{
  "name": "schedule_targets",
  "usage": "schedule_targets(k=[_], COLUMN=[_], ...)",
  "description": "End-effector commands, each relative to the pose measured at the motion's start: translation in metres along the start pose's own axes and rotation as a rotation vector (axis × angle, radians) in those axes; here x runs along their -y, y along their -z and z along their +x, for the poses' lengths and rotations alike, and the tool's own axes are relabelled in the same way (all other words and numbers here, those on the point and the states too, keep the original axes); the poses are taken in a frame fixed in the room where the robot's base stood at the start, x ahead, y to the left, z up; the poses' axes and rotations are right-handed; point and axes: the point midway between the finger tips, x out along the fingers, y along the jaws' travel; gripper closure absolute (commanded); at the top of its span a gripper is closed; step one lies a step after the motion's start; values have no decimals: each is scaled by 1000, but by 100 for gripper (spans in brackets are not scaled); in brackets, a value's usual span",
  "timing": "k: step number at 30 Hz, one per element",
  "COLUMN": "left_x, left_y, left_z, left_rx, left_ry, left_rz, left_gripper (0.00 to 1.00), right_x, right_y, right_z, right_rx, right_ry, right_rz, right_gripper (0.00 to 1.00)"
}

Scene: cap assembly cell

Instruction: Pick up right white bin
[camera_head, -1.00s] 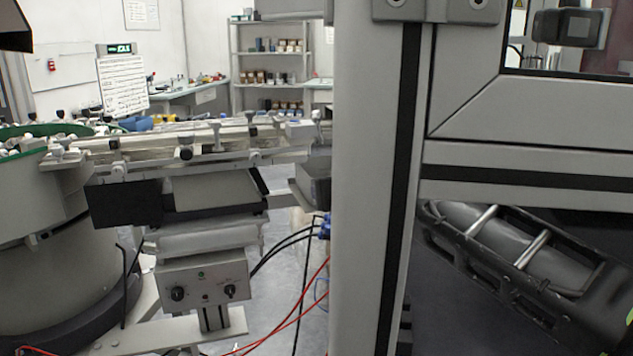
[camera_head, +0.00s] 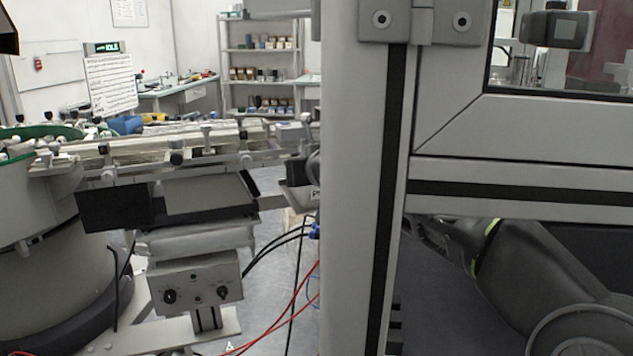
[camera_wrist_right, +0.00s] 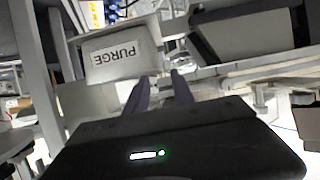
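In the right wrist view, a white bin (camera_wrist_right: 101,70) with a PURGE label stands just beyond my right gripper (camera_wrist_right: 161,77). The right gripper's two fingers are apart, with nothing seen between them. Their tips are close to the bin's lower right side; I cannot tell whether they touch it. In the head view, a pale box (camera_head: 299,198) shows partly beside the grey post; I cannot tell if it is the same bin. My right gripper is not clearly seen there, and my left gripper is not in view.
A thick grey frame post (camera_head: 350,200) and crossbar block much of the head view. The feeder rail (camera_head: 150,145), a bowl feeder (camera_head: 40,230) and a control box (camera_head: 197,285) stand on the left. Red and black cables hang beside the post. Shelves (camera_head: 262,65) stand behind.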

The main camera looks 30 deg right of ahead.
Motion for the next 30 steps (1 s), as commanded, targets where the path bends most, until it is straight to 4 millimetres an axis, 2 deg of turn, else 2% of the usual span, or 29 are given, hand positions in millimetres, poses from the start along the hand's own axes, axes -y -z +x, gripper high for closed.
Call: schedule_targets(k=[13, 16, 24, 30], left_x=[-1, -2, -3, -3], left_y=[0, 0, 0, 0], left_z=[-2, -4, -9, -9], left_rx=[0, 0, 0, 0], left_ry=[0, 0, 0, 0], left_rz=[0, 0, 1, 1], left_gripper=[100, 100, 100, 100], right_x=[0, 0, 0, 0], right_y=[3, 6, 5, 5], right_z=[7, 16, 57, 64], right_rx=[0, 1, 3, 0], right_ry=[0, -1, 0, 1], right_rz=[0, 0, 0, 0], right_gripper=[70, 70, 70, 70])
